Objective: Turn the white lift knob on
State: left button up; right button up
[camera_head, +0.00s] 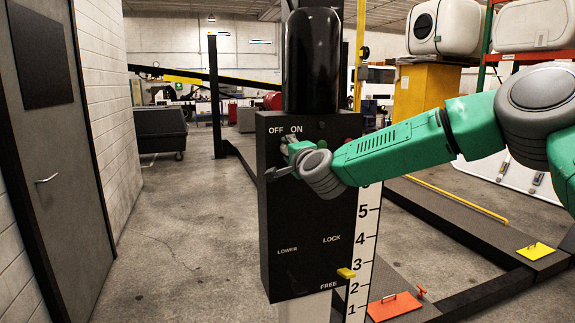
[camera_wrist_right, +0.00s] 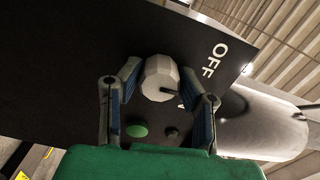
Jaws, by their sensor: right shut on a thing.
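The white lift knob (camera_wrist_right: 158,72) is a pale faceted knob on the black control box (camera_head: 300,215), below the OFF and ON labels. My right gripper (camera_head: 285,152) is at the upper part of this box, its arm coming in from the right. In the right wrist view, the two fingers of my right gripper (camera_wrist_right: 161,84) lie on either side of the knob and are shut on it. A dark mark shows beside the knob towards the OFF label. In the head view my gripper mostly hides the knob. My left gripper is not in view.
A green button (camera_wrist_right: 138,130) sits close to the knob. A yellow lever (camera_head: 346,273) is low on the box, near the LOCK and FREE labels. A black cylinder (camera_head: 313,60) stands above the box. A grey door (camera_head: 45,150) is at left, with open floor between.

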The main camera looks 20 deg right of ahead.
jog(key=m+b, duration=0.4)
jog(key=shift+d+f, duration=0.1)
jog(key=shift+f, duration=0.25)
jog(key=shift+m+b, duration=1.05)
jog(key=shift+m, duration=0.05)
jog(key=o, duration=1.1)
jog(key=shift+o, duration=0.2)
jog(key=shift+d, duration=0.1)
jog(key=shift+r, duration=0.1)
